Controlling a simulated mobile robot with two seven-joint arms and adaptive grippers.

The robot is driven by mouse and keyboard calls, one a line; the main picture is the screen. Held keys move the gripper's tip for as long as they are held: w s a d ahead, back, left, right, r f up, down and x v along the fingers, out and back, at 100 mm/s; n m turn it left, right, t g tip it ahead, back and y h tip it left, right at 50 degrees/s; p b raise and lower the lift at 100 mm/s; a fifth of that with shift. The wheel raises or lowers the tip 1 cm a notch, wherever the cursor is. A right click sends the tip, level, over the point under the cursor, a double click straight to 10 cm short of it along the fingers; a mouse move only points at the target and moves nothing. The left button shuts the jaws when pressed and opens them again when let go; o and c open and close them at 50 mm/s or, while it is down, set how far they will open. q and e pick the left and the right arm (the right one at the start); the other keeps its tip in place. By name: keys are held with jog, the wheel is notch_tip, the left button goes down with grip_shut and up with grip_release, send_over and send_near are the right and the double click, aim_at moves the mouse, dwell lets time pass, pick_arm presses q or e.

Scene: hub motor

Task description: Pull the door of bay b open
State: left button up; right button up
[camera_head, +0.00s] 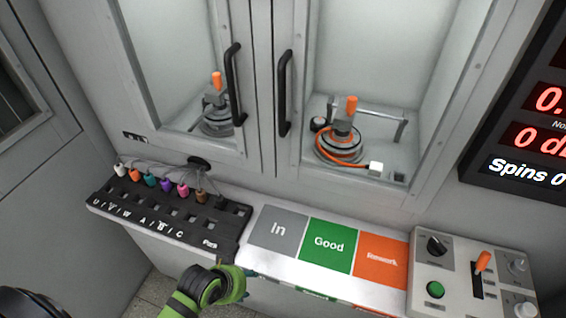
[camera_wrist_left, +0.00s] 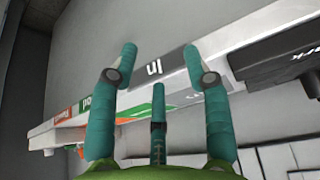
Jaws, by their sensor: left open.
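Two glazed doors stand side by side, both closed: the left door (camera_head: 160,98) and the right door (camera_head: 292,160). The left door has a black vertical handle (camera_head: 236,85) and the right door has another (camera_head: 284,93), close together near the middle seam. I cannot read which bay is b. My left gripper (camera_head: 246,284) is low in front of the bench, below and apart from both handles, mostly hidden behind its own wrist. In the left wrist view its teal fingers (camera_wrist_left: 161,64) are spread with nothing between them. My right gripper does not show.
A black connector rack (camera_head: 165,222) with coloured plugs, an In/Good/Rework shelf (camera_head: 278,230) and a control box (camera_head: 470,270) with an orange lever line the front below the doors. Motors with orange knobs (camera_head: 352,104) stand behind the glass. A display (camera_head: 525,135) is at right.

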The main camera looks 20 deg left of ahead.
pick_arm(q)
jog(key=w+a+r+t+h, duration=0.2)
jog(key=w+r+t, duration=0.2)
jog(key=w+r, duration=0.65)
jog(key=m+t+h, duration=0.5)
jog(key=t+h, duration=0.1)
jog(key=h, duration=0.1)
send_near(281, 89)
jog(key=x, duration=0.4)
jog(key=p+x, duration=0.2)
jog(key=x, duration=0.4)
jog(key=shift+r+p, duration=0.1)
jog(key=shift+p, duration=0.25)
jog(key=shift+w+d, duration=0.15)
jog(key=shift+w, duration=0.1)
grip_shut()
